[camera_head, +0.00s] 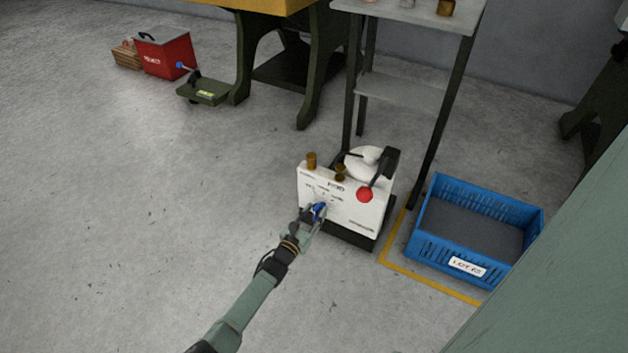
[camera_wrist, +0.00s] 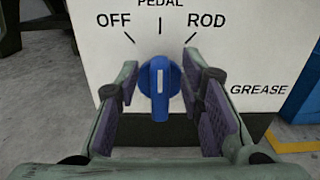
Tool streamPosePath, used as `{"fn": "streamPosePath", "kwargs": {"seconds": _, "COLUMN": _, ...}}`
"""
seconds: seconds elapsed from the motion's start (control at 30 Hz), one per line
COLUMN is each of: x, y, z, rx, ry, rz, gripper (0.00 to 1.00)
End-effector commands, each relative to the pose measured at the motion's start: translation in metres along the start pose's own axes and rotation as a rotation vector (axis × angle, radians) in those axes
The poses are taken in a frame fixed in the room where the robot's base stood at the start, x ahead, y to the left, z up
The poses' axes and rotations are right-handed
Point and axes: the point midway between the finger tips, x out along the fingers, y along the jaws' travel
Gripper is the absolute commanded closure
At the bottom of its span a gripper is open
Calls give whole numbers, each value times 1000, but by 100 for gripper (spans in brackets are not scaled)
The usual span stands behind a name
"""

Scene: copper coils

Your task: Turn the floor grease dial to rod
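The grease unit (camera_head: 345,205) is a white box on the floor with a dial on its front panel. The blue dial (camera_wrist: 160,88) is in the middle of the wrist view, and its white line points straight up toward the PEDAL mark. OFF (camera_wrist: 114,20) is printed at its upper left and ROD (camera_wrist: 207,20) at its upper right. In the head view the dial (camera_head: 319,209) is partly covered by my gripper (camera_head: 312,217). My gripper (camera_wrist: 160,90) is open, with one finger on each side of the dial and a gap on both sides.
A red ball-topped lever (camera_head: 364,195) and brass fittings (camera_head: 311,160) are on the unit. A blue crate (camera_head: 477,276) labelled LOT 65 stands to its right inside a yellow floor line. A grey stand (camera_head: 405,88) is behind. A red box (camera_head: 163,55) and green pedal (camera_head: 204,91) lie far left. The left floor is clear.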

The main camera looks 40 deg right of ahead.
Motion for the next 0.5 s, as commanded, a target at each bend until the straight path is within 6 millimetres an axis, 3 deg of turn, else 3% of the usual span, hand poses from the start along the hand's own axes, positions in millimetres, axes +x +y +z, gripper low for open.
{"fn": "streamPosePath", "kwargs": {"seconds": 0.23, "x": 1, "y": 0, "z": 0, "rx": 0, "ry": 0, "rz": 0, "gripper": 65}}
{"fn": "streamPosePath", "kwargs": {"seconds": 0.5, "x": 1, "y": 0, "z": 0, "rx": 0, "ry": 0, "rz": 0, "gripper": 82}}
